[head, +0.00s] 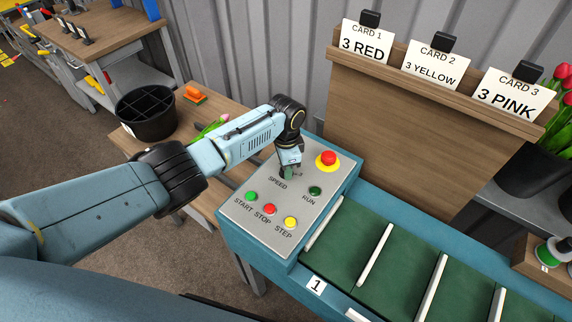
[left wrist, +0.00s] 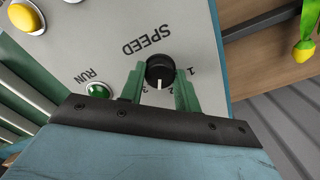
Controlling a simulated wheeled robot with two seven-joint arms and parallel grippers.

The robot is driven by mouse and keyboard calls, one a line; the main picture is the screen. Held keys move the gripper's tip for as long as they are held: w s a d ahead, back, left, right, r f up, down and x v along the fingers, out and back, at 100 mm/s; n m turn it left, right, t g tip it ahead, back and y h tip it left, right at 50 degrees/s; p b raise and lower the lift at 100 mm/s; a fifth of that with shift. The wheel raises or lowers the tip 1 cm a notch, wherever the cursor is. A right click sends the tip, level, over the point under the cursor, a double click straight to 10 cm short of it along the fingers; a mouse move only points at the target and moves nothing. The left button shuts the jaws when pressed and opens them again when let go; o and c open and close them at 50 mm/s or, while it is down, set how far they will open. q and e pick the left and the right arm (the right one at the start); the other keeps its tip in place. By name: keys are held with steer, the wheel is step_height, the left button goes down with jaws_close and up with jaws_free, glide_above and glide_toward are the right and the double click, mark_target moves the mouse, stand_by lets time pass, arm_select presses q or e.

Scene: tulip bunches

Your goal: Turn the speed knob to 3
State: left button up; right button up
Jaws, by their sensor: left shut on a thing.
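The speed knob (left wrist: 160,68) is a round black dial with a white pointer line, set on the grey control panel (head: 262,222) beside the printed word SPEED. My left gripper (left wrist: 159,82) is shut on it, with one green finger on each side. In the left wrist view the pointer points down the picture, between the partly visible 3 and 2. The 1 shows to the right of the right finger. In the head view my left gripper (head: 288,172) comes down over the knob and hides it. My right gripper is not in view.
Close to the knob are the red mushroom button (head: 328,159) and the green RUN button (head: 315,191). START, STOP and yellow STEP buttons (head: 290,223) line the panel's near side. The green conveyor (head: 400,262) with white dividers runs right. A black divided bucket (head: 147,113) stands left.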

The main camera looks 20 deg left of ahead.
arm_select(q)
steer(key=m, duration=0.6)
steer(key=shift+m, duration=0.3)
stand_by(0.4)
steer(key=o, duration=1)
step_height(320, 180, up, 13)
steer(key=shift+r+p, duration=0.2)
steer(key=shift+p, duration=0.4)
steer(key=shift+f, duration=0.1)
